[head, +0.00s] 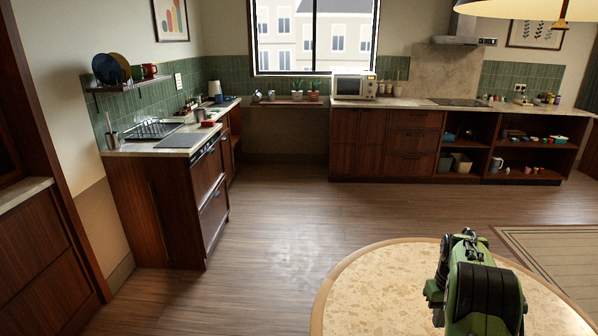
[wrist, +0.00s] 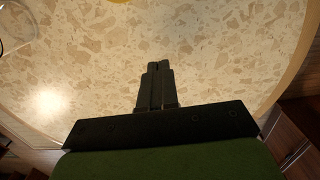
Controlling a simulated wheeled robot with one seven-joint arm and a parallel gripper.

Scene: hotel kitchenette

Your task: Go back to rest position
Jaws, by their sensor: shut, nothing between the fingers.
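My gripper (wrist: 157,68) shows in the wrist view with its two dark fingers together and nothing between them. It is above the speckled cream top of a round table (wrist: 225,55), apart from the things on it. In the head view my green and black arm is at the lower right, in front of the same round table (head: 375,290). The fingertips cannot be made out there.
A clear, glass-like object (wrist: 18,28) is cut off at the wrist view's upper left. A yellow thing (wrist: 190,2) shows at its top edge. In the head view, open wooden floor (head: 270,225) lies between the table and the counters. A lamp (head: 530,8) hangs at upper right.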

